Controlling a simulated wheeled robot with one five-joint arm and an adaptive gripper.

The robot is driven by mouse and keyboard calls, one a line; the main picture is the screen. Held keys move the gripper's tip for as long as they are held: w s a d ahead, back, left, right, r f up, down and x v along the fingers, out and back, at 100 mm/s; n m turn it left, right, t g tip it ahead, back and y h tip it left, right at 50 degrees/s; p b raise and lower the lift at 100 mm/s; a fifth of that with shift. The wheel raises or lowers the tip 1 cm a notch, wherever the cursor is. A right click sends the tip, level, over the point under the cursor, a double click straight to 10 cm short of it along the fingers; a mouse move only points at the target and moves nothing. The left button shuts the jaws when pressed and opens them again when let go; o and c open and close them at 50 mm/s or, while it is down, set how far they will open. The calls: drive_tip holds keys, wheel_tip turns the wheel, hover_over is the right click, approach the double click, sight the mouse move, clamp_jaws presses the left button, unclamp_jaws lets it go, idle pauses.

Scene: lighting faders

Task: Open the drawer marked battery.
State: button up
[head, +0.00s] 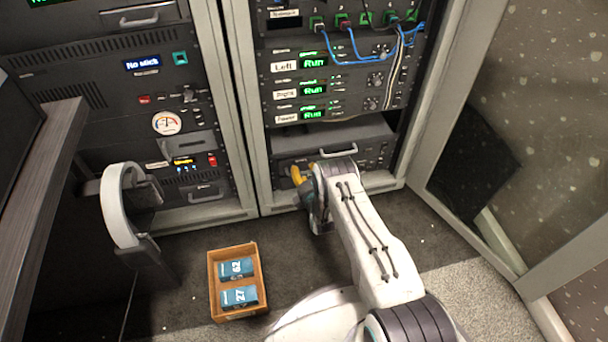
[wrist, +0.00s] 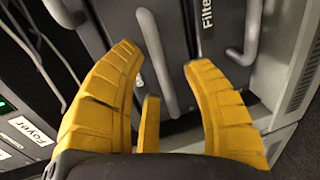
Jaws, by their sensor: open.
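The fingers stand apart from the bar. A white label beside this handle is mostly covered by the left finger, so I cannot read it as battery. In the head view my gripper (head: 298,176) is low at the right rack, and my arm hides part of the drawer fronts there. A handle (head: 338,152) shows just above my wrist.
A neighbouring front marked Filter (wrist: 207,14) has its own handle (wrist: 250,35). In the head view an open box (head: 263,275) with blue packs stands on the floor. A grey chair arm (head: 118,205) is at the left.

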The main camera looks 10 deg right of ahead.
drive_tip(key=shift+w, duration=0.35)
drive_tip(key=shift+c, duration=0.2)
clamp_jaws()
